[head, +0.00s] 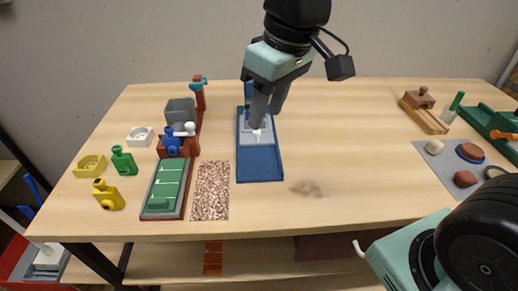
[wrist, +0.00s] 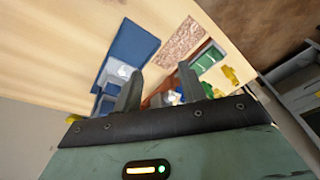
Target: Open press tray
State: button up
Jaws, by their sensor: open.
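A blue press tray (head: 260,168) lies flat near the middle of the table. A paler grey-blue block with a white knob (head: 257,136) sits at its far part; a blue upright part rises behind. My gripper (head: 266,108) is open and points down just above this far end, partly hiding it. In the wrist view the blue tray (wrist: 132,42) and the white knob (wrist: 123,72) lie by the left finger, the knob not centred between the fingers of my gripper (wrist: 160,69). I see nothing held. Contact with the knob cannot be told.
Left of the tray are a speckled mat (head: 211,190), a green slotted tray (head: 166,187), a brown stand with blue and white parts (head: 178,145), and green (head: 123,160) and yellow (head: 107,195) bottles.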

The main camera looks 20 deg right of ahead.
jog(key=m+t+b, duration=0.1)
jog(key=t+b, duration=0.1)
jog(key=b, duration=0.7)
send_near(259, 133)
jog(key=b+x, duration=0.1)
jog(key=x, duration=0.7)
jog(key=shift+w+a+f, duration=0.15)
jog(key=shift+w, duration=0.1)
grip_shut()
